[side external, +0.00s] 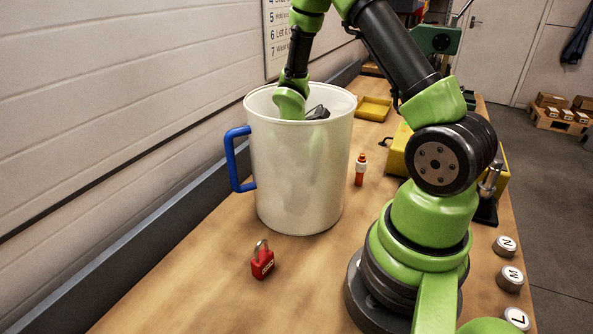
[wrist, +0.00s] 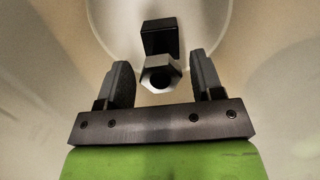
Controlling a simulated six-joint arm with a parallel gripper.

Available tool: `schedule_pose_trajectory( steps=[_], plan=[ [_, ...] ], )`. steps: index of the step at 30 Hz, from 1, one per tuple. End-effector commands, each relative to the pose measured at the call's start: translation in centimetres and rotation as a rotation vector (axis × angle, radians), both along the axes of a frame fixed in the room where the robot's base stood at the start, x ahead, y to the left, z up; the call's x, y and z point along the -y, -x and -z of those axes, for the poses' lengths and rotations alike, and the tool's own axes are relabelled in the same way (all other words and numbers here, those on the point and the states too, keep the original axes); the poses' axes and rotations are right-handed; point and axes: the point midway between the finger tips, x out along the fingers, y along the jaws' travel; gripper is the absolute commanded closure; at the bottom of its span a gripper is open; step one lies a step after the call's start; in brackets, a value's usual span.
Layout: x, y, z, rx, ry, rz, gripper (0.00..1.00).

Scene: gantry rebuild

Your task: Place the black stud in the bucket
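The white bucket (side external: 300,180) stands upright on the wooden bench, with a blue handle on its left side. My gripper (side external: 317,112) reaches down into the bucket's mouth, partly hidden by the rim. In the wrist view my gripper (wrist: 162,80) is open, with its two dark fingers apart. Between and beyond the fingertips is a black piece (wrist: 160,37) with a grey hexagonal end, which looks like the black stud. Gaps show on both sides between it and the fingers. Pale bucket walls (wrist: 275,80) surround it. I cannot tell whether it rests on the bucket's floor.
A red padlock (side external: 262,262) lies in front of the bucket. A yellow tray (side external: 374,108) is behind. Round lettered weights (side external: 510,279) line the bench's right edge. The wall is close on the left.

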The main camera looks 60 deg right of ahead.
Motion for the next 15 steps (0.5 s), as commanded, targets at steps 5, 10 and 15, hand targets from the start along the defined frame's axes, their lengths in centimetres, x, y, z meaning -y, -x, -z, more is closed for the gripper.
schedule_pose_trajectory(
  steps=[5, 10, 15],
  plan=[
    [0.0, 0.0, -0.1, 0.001, 0.0, 0.001, 0.39],
    [-0.1, -0.1, -1.5, 0.005, 0.005, 0.001, 0.39],
    [-0.4, -0.2, -4.8, 0.009, 0.005, 0.001, 0.39]
  ],
)
